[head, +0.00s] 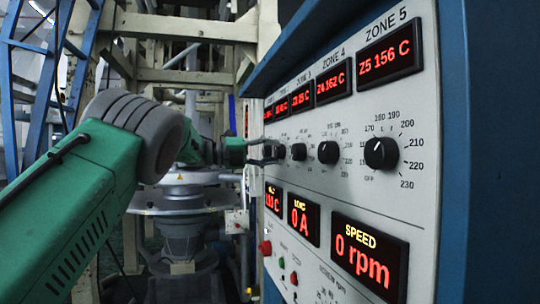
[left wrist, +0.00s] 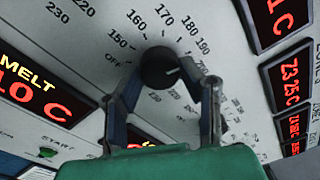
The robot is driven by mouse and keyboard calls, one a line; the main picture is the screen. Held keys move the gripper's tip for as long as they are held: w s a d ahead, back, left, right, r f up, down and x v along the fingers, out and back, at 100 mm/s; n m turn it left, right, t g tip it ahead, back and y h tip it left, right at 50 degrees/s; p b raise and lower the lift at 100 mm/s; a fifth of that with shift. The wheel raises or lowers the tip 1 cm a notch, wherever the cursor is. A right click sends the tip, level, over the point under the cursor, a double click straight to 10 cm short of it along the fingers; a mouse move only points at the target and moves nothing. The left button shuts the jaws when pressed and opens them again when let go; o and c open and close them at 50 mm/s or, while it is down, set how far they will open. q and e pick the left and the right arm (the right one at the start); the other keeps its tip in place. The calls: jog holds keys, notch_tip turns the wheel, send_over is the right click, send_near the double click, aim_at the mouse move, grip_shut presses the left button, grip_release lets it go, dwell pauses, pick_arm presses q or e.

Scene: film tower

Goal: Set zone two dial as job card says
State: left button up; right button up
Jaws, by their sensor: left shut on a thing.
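The zone two dial (left wrist: 158,67) is a round black knob on the pale control panel, with printed numbers around it. My left gripper (left wrist: 168,80) has its two fingers on either side of the knob and is shut on it. The knob's white mark points to the right in the left wrist view, roughly toward the 190 to 200 marks; the exact value is hard to read. In the head view the left gripper (head: 272,151) reaches this dial from the left. The zone two display is too small to read fully. No job card shows. My right gripper is out of view.
The zone three dial (head: 299,151), zone four dial (head: 329,152) and zone five dial (head: 381,153) stand in a row to the right. The zone five display (head: 390,55) reads Z5 156 C. The speed display (head: 368,257) reads 0 rpm. A red button (head: 265,248) sits below.

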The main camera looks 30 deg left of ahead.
pick_arm(q)
jog(key=shift+w+f, duration=0.1)
jog(key=shift+f, duration=0.05)
jog(key=o, duration=1)
jog(key=shift+o, duration=0.7)
jog(key=shift+w+d+f, duration=0.1)
jog(key=shift+w+f, duration=0.1)
jog(key=shift+w, duration=0.2)
jog(key=shift+s+r, duration=0.25)
jog(key=shift+s+a, duration=0.2)
jog(key=shift+s, duration=0.05)
jog(key=v, duration=1.1)
jog(key=shift+a+f, duration=0.15)
jog(key=shift+f, duration=0.1)
jog(key=shift+w, duration=0.1)
